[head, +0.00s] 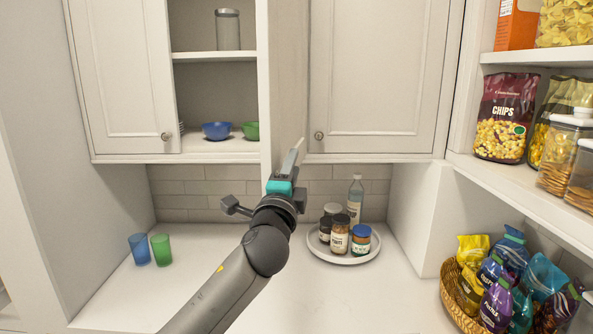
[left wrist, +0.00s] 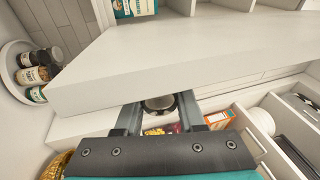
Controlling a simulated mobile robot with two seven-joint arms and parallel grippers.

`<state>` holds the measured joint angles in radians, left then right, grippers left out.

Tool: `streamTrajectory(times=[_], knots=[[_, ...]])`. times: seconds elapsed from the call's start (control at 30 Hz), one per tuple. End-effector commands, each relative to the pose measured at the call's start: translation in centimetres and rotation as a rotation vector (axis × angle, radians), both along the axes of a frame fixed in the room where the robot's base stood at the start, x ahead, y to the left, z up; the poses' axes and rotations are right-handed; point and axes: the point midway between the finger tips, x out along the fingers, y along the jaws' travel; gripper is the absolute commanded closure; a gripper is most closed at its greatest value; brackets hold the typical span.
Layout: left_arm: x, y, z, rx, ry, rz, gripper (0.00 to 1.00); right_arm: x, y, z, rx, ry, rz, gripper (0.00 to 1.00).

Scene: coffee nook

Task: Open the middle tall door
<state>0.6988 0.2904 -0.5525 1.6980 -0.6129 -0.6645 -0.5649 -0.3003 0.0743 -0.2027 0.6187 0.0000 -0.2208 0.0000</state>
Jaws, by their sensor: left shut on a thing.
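The middle tall door (head: 289,75) stands swung out from the upper cabinet, seen nearly edge-on in the head view. To its left, the open cabinet bay shows a blue bowl (head: 217,130), a green bowl (head: 251,130) and a jar (head: 228,29). My left gripper (head: 291,160) is at the door's lower end. In the left wrist view, its two fingers (left wrist: 160,112) are shut on the door's round knob (left wrist: 160,103), close below the white door panel (left wrist: 180,65). The knob is hidden in the head view. My right gripper is not in view.
Closed doors stand left (head: 122,70) and right (head: 375,75). On the counter are a blue cup (head: 139,249), a green cup (head: 161,249) and a round tray (head: 318,245) with jars and a bottle. A snack basket (head: 452,300) and pantry shelves (head: 530,172) are at right.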

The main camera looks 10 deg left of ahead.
Motion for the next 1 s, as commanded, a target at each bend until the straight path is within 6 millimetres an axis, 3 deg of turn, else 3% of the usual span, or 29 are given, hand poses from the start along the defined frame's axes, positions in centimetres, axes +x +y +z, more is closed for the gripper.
streamTrajectory(times=[0.1, 0.13, 0.4, 0.73, 1.0], knots=[[0.0, -0.3, -0.3, 0.002, 0.005, -0.007, 1.0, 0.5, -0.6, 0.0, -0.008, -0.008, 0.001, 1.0], [0.0, -0.3, -0.3, 0.002, 0.005, -0.007, 0.6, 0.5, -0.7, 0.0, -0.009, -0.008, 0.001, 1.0], [-0.1, -0.3, -0.1, 0.001, 0.002, -0.006, 0.31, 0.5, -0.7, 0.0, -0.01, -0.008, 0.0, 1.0], [-0.4, -0.2, -0.2, 0.0, 0.0, -0.005, 0.31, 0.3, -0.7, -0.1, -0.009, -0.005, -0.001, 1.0], [-3.3, -0.1, -1.1, 0.001, 0.0, -0.005, 0.31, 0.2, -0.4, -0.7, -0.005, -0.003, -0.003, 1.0]])
